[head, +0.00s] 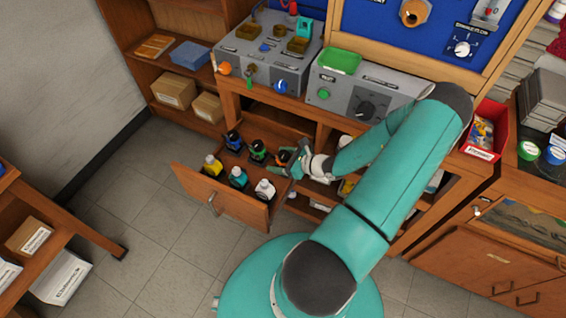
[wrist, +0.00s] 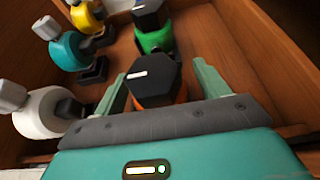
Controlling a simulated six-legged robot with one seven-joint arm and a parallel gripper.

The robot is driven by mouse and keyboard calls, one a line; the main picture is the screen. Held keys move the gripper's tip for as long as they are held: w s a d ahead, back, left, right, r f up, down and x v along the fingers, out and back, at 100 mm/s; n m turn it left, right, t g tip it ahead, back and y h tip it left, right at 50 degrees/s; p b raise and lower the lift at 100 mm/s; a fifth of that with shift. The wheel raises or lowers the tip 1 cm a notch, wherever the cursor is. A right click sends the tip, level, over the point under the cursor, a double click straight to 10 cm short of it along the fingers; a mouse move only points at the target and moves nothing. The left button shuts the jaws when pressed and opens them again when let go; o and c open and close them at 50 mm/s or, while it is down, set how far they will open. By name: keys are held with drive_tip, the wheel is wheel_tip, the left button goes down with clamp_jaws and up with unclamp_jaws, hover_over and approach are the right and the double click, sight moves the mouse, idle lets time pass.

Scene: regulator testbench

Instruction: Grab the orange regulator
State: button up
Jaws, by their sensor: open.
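The orange regulator (wrist: 153,80) stands upright in an open drawer, with a black hexagonal top and an orange body mostly hidden below it. In the head view the orange regulator (head: 282,157) is partly hidden by my gripper. My gripper (wrist: 160,88) is open, with one finger on each side of the regulator's black top. In the head view my gripper (head: 293,166) is down at the right part of the drawer. I cannot tell whether the fingers touch the regulator.
The open drawer (head: 222,203) also holds a green regulator (wrist: 155,38), a blue one (head: 233,140), and yellow (head: 212,166), teal (head: 239,177) and white (head: 265,189) ones. The drawer wall (wrist: 220,45) is close to my right finger. The bench (head: 310,112) stands behind.

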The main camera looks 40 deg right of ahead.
drive_tip(key=shift+w+a+f, duration=0.1)
drive_tip(key=shift+w+f, duration=0.05)
drive_tip(key=shift+w, duration=0.15)
drive_tip(key=c, duration=1.5)
drive_tip(key=shift+o, duration=0.2)
